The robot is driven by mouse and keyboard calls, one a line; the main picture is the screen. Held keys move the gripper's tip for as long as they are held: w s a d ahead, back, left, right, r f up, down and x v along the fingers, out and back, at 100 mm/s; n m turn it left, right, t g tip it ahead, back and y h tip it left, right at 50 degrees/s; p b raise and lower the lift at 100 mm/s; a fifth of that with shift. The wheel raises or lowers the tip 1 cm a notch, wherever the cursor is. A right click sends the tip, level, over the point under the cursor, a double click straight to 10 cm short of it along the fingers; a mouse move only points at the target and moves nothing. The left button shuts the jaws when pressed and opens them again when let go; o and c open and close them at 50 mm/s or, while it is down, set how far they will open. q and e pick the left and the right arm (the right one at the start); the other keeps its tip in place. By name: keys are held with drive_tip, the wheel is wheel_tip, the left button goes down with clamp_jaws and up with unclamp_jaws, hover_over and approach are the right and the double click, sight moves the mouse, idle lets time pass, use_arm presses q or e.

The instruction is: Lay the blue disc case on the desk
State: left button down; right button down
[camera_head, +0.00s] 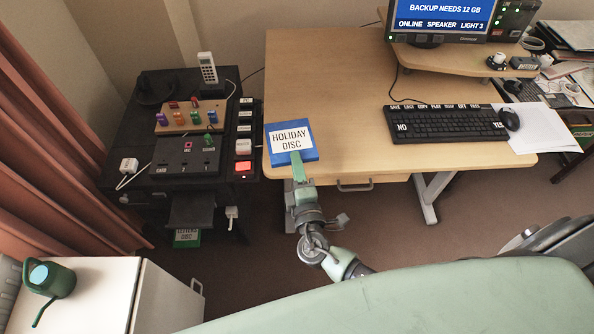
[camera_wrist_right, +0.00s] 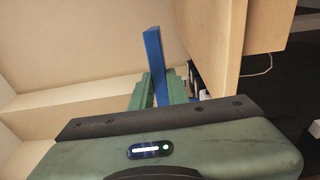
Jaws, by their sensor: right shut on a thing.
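The blue disc case (camera_head: 275,152), with a white label reading "HOLIDAY DISC", is at the front left corner of the desk (camera_head: 340,90). My right gripper (camera_head: 297,163) is shut on its near edge, and the label faces up. In the right wrist view the blue case (camera_wrist_right: 155,60) shows edge-on as a narrow strip between the green fingers of my right gripper (camera_wrist_right: 158,88). The wooden desk (camera_wrist_right: 212,45) is beside it there. I cannot tell whether the case touches the desktop. My left gripper is not in view.
A keyboard (camera_head: 447,124), mouse (camera_head: 509,119) and monitor (camera_head: 440,15) occupy the desk's right side. Its left middle is bare. A black unit (camera_head: 150,185) with switches and a phone stands left of the desk. A white cabinet (camera_head: 110,290) holds a watering can (camera_head: 52,280).

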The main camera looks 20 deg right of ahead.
wheel_tip(320, 180, down, 7)
drive_tip(key=b, duration=0.5)
drive_tip(key=shift+s, duration=0.2)
drive_tip(key=shift+f, duration=0.2)
